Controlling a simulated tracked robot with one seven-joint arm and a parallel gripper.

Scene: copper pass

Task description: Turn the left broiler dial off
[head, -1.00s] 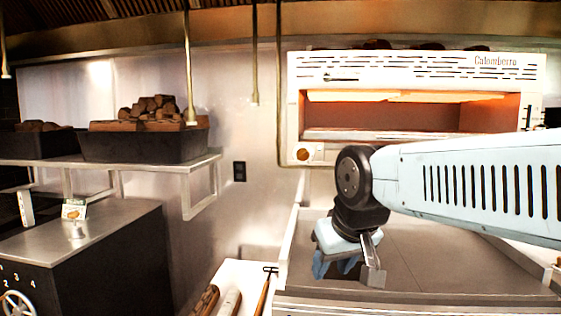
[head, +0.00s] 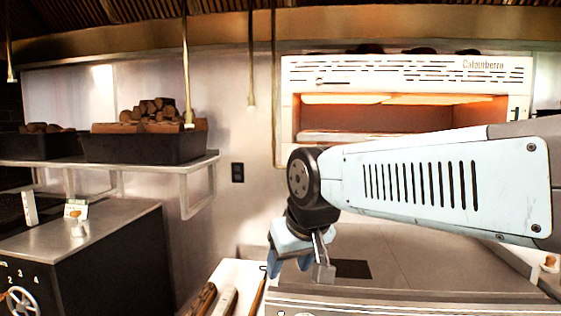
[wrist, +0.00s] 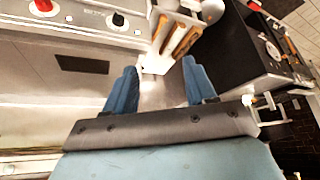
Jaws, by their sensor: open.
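The white broiler (head: 405,72) is at the upper right in the head view, its opening glowing orange. Its left dial is hidden behind my arm in the head view, and I cannot make it out in the wrist view. My gripper (head: 288,264) hangs low over the left part of the steel counter, below and in front of the broiler. In the wrist view my gripper (wrist: 159,66) has its two blue fingers apart with nothing between them.
A red knob (wrist: 43,6) and a black knob (wrist: 118,19) sit on a panel in the wrist view. Wooden-handled tools (head: 203,299) lie on a white surface at the lower left. A dark box of logs (head: 140,147) stands on the left shelf. Rods hang from above.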

